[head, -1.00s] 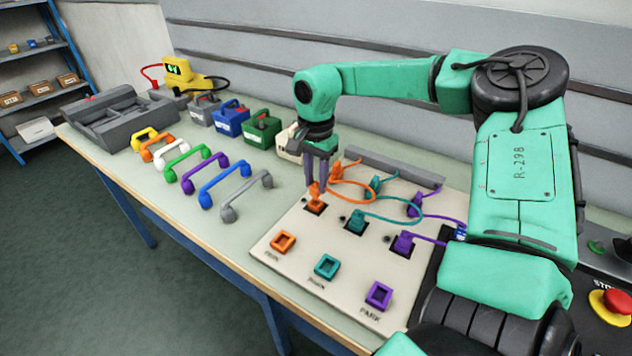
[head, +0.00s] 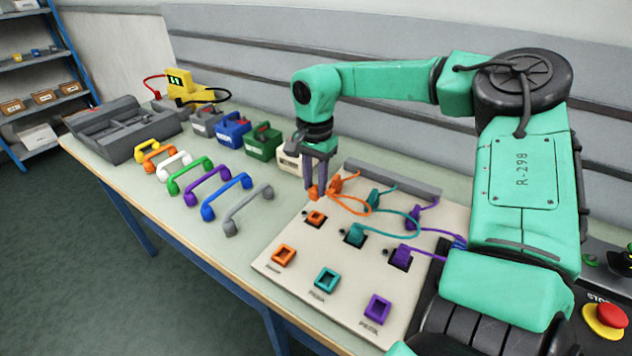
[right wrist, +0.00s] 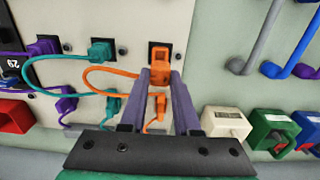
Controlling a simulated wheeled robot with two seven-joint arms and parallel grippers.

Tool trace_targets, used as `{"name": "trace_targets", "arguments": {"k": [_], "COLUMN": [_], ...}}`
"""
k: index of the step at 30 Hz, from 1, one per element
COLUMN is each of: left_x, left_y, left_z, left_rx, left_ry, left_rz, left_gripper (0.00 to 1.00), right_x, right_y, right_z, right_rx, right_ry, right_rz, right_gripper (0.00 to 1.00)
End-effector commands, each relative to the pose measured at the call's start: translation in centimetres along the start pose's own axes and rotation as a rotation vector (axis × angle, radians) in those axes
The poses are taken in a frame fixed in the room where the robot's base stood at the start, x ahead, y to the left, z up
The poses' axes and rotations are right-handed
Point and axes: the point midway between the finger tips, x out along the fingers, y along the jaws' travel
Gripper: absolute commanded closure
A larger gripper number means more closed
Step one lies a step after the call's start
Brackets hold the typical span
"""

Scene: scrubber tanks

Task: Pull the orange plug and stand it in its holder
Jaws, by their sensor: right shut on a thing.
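My right gripper (head: 316,187) is shut on the orange plug (head: 315,194), which it holds just above and behind the orange-rimmed socket (head: 315,217). The socket is uncovered and the plug is apart from it. The right wrist view shows the plug (right wrist: 157,70) between the fingertips (right wrist: 160,77), with its orange cable looping to one side. The fingers hide part of the plug. The orange square holder (head: 284,255) is empty, nearer the panel's front edge. My left gripper is not in view.
Teal (head: 355,235) and purple (head: 400,258) plugs sit in sockets on the panel, with loose cables behind. Empty teal (head: 326,279) and purple (head: 377,309) holders are in front. Coloured handles (head: 208,185) and boxes (head: 263,143) stand left of the panel.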

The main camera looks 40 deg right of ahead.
Motion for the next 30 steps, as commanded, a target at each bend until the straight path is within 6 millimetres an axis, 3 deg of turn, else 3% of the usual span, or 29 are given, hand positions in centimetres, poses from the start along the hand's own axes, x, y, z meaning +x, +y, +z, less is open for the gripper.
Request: {"name": "trace_targets", "arguments": {"k": [18, 22, 30], "left_x": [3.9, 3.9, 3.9], "left_y": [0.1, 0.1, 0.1], "left_z": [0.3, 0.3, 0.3], "left_rx": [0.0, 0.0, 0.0], "left_ry": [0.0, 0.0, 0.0], "left_rz": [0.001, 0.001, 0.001], "left_gripper": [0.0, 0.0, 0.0], "right_x": [0.3, 0.1, 0.0], "right_y": [0.0, 0.0, 0.1], "right_z": [11.9, 12.7, 12.6], "right_rx": [-0.004, -0.001, -0.001], "right_ry": [0.002, 0.001, 0.0], "right_rz": [0.001, -0.001, -0.001], "right_gripper": [1.0, 1.0, 1.0]}}
